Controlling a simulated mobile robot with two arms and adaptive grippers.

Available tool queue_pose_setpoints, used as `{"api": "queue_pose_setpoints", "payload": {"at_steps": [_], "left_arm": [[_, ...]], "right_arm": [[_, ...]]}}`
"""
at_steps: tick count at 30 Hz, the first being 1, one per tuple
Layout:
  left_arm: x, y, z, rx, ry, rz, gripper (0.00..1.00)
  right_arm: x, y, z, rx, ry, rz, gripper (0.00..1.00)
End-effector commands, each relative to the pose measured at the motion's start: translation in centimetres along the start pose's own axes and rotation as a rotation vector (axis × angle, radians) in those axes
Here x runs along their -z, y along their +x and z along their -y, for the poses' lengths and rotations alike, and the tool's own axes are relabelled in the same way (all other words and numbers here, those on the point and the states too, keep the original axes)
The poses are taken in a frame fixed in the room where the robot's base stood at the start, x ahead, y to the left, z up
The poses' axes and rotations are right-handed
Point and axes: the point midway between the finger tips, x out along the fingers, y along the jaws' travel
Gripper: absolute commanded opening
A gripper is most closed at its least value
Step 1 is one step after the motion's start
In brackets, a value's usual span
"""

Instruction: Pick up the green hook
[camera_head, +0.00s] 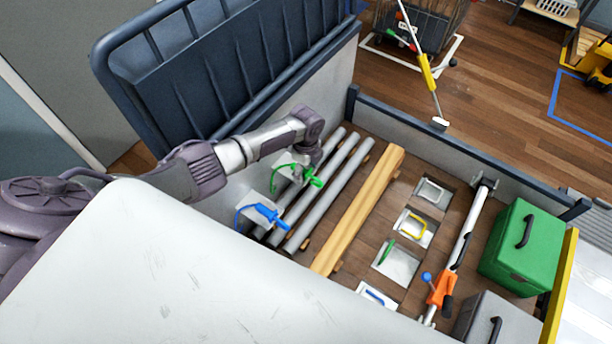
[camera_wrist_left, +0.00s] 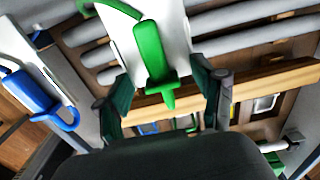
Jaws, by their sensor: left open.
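The green hook (camera_head: 307,175) hangs by a green loop on a pale plate at the wall of the cargo bed. In the left wrist view the green hook (camera_wrist_left: 153,55) stands upright in front of the pale plate, between the fingers. My left gripper (camera_wrist_left: 165,110) is open, with one dark finger on each side of the hook's lower end. I cannot tell whether the fingers touch it. In the head view my left gripper (camera_head: 308,150) is at the hook, its fingers mostly hidden. My right gripper is not in view.
A blue hook (camera_head: 266,215) hangs on a neighbouring plate. Grey pipes (camera_head: 330,195) and wooden beams (camera_head: 360,210) lie beside the wall. Farther right are recessed plates, an orange-and-grey bar (camera_head: 465,235) and a green box (camera_head: 523,247). A dark rack panel (camera_head: 225,65) rises behind my arm.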

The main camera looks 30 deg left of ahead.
Motion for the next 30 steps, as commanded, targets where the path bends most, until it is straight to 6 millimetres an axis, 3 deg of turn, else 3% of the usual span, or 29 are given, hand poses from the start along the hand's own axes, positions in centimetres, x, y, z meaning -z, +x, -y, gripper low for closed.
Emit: {"api": "queue_pose_setpoints", "payload": {"at_steps": [3,15,24,30], "left_arm": [[0.0,-0.1,0.0,0.0,0.0,0.0,0.65],[0.0,-0.1,0.0,0.0,0.0,0.0,0.0],[0.0,-0.3,0.0,0.001,0.0,0.0,0.0],[0.0,-1.6,0.1,0.004,0.0,-0.001,0.0]], "right_arm": [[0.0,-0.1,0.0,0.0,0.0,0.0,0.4],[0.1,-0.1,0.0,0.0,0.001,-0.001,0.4],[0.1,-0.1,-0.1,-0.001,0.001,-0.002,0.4],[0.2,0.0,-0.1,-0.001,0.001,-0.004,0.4]]}}
